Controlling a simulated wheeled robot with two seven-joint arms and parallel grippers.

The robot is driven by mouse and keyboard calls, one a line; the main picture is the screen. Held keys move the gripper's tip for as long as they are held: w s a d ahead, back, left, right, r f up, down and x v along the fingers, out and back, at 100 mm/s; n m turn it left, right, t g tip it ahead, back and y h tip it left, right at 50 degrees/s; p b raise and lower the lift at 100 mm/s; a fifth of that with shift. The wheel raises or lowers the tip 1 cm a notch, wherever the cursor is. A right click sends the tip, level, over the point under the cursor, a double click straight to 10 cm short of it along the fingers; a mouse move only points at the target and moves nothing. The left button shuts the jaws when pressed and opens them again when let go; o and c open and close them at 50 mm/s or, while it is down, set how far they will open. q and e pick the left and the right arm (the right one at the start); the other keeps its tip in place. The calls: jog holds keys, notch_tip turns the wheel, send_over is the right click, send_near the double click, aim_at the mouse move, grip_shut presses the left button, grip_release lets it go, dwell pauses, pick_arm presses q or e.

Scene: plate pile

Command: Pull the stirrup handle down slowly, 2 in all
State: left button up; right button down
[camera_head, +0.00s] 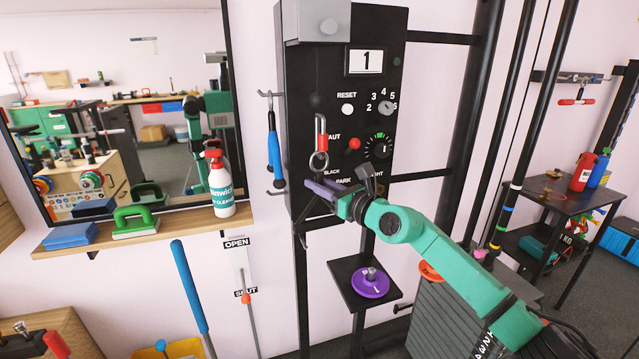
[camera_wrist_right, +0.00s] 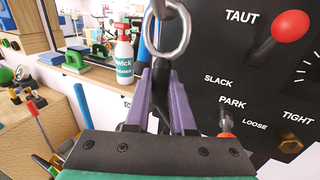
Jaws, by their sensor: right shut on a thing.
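A tall black panel (camera_head: 297,90) carries a counter window (camera_head: 367,62) that reads 1. A metal ring (camera_head: 319,161) hangs in front of it below a red piece (camera_head: 321,128); the ring also shows in the right wrist view (camera_wrist_right: 186,42). My right gripper (camera_head: 312,190) is just below the ring. Its purple fingers are shut on a dark part under the ring, which I take for the stirrup handle (camera_wrist_right: 161,82); the fingers hide most of it. My left gripper is not in view.
A red-knobbed lever (camera_head: 353,144) and dials sit right of the ring. Blue-handled gear (camera_head: 273,150) hangs on the panel's left side. A shelf (camera_head: 160,228) holds a spray bottle (camera_head: 220,185).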

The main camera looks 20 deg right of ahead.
aim_at(319, 197)
jog(key=shift+f, duration=0.25)
jog(key=shift+f+b, duration=0.9)
jog(key=shift+f, duration=0.35)
jog(key=shift+f+b, duration=1)
jog(key=shift+f, duration=0.05)
jog(key=shift+f+b, duration=0.55)
jog(key=shift+f, duration=0.1)
jog(key=shift+r+p, duration=1.25)
jog(key=shift+r, duration=0.05)
